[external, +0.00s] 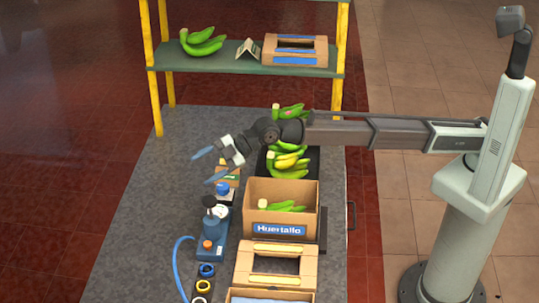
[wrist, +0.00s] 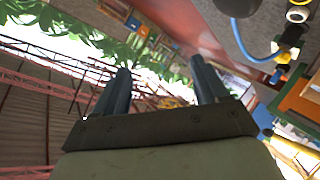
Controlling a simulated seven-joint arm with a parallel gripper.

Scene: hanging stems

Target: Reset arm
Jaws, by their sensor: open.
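My gripper (external: 207,167) is open and empty, held above the grey table to the left of the banana bunches. In the wrist view its two dark fingers (wrist: 160,85) stand apart with nothing between them. My arm stretches left from its base across the table's right edge. Below it, a cardboard box (external: 282,228) marked "Huertallo" holds green bananas (external: 283,207). Green and yellow bananas (external: 288,163) lie on a dark surface behind the box, partly covered by my arm.
A shelf (external: 220,62) with yellow posts stands at the back, carrying green bananas (external: 203,42) and a cardboard box (external: 295,50). A blue device (external: 212,240) with a hose stands left of the Huertallo box. More cardboard boxes are in front. The table's left side (external: 145,215) is clear.

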